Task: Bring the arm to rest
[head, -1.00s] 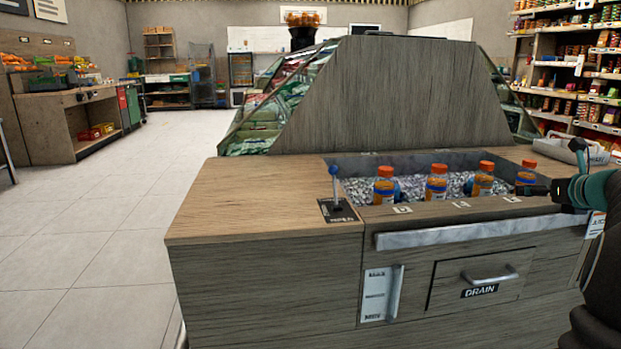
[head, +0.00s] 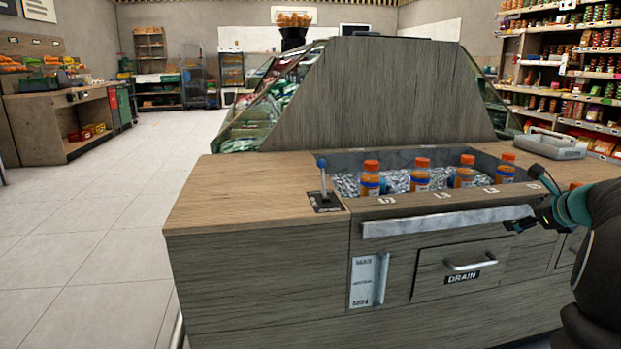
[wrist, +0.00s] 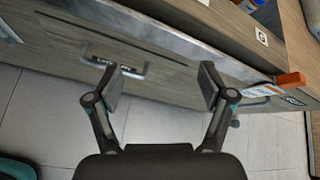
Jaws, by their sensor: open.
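My gripper (head: 529,208) is at the right of the head view, in front of the counter's upper right edge. In the wrist view my gripper (wrist: 165,85) is open, with its two fingers spread and nothing between them. Beyond the fingers are the counter front, a metal strip (wrist: 160,35) and a drawer handle (wrist: 118,68). Several orange-capped bottles (head: 420,177) stand in the ice bin (head: 396,182) in the counter top, apart from the gripper.
The wooden counter (head: 240,190) has a blue-knobbed lever (head: 323,178) at left and a drain drawer (head: 468,268) in its front. A grey tray (head: 548,144) sits at the back right. Stocked shelves (head: 590,70) stand behind. The tiled floor (head: 80,250) at left is clear.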

